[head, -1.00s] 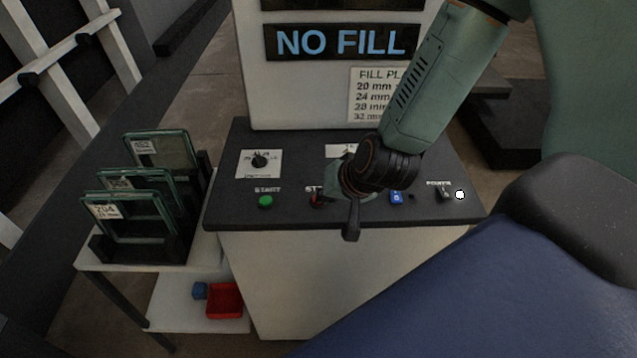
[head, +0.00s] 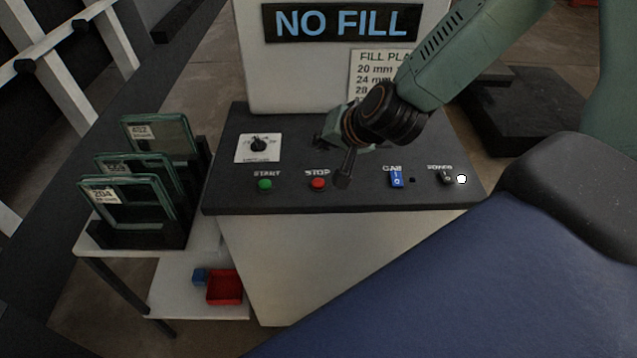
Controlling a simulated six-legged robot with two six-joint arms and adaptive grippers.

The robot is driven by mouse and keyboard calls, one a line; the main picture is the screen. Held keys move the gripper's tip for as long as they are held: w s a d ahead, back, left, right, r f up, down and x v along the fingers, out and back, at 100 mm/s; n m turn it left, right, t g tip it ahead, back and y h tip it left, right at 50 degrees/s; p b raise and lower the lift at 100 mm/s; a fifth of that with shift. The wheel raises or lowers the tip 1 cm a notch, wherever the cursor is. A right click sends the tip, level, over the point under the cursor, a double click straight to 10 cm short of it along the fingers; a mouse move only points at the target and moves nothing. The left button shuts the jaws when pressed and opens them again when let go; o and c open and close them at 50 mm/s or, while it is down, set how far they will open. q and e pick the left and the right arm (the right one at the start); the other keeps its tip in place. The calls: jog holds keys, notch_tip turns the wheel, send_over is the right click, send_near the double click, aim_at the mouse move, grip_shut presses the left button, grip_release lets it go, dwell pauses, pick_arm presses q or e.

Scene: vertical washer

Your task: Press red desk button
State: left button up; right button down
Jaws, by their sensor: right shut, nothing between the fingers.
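The red button (head: 318,183) sits on the dark sloped desk panel (head: 300,201), under the label STOP. It is fully visible. My right gripper (head: 342,180) is shut and empty. Its arm comes in from the upper right, and its fingers point down over the panel, just to the right of the red button in the picture. I cannot tell whether the fingertips touch the panel. My left gripper is not in view.
A green START button (head: 265,184) is left of the red one. A blue switch (head: 397,177) and a power switch (head: 445,176) are to the right. A rack of framed plates (head: 135,205) and a red bin (head: 224,287) stand left.

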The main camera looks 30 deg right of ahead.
jog(key=b, duration=0.6)
send_over(321, 184)
notch_tip(321, 184, down, 6)
jog(key=shift+f, duration=0.25)
jog(key=shift+f+b, duration=0.55)
jog(key=shift+f, duration=0.25)
jog(key=shift+r, duration=0.1)
jog(key=shift+f, duration=0.2)
jog(key=shift+f, duration=0.25)
